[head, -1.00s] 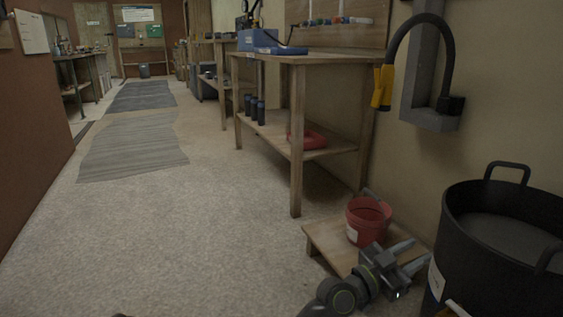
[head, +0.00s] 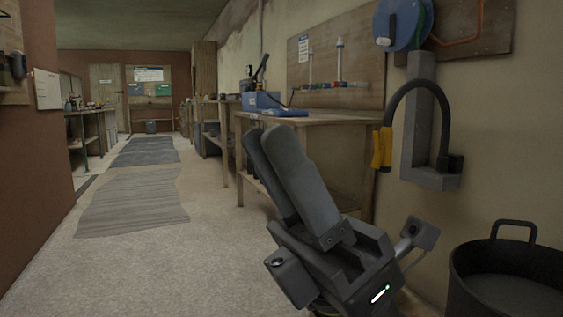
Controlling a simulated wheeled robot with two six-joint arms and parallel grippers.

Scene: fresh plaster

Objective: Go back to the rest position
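No object shows at the fingertips. The gripper is in front of the wooden workbench (head: 310,118) and covers part of it.
A black tub (head: 470,270) with a handle stands at the lower right. A hose with a yellow nozzle (head: 382,148) hangs on a grey wall bracket (head: 419,120). Grey floor mats (head: 135,200) run down the open aisle on the left.

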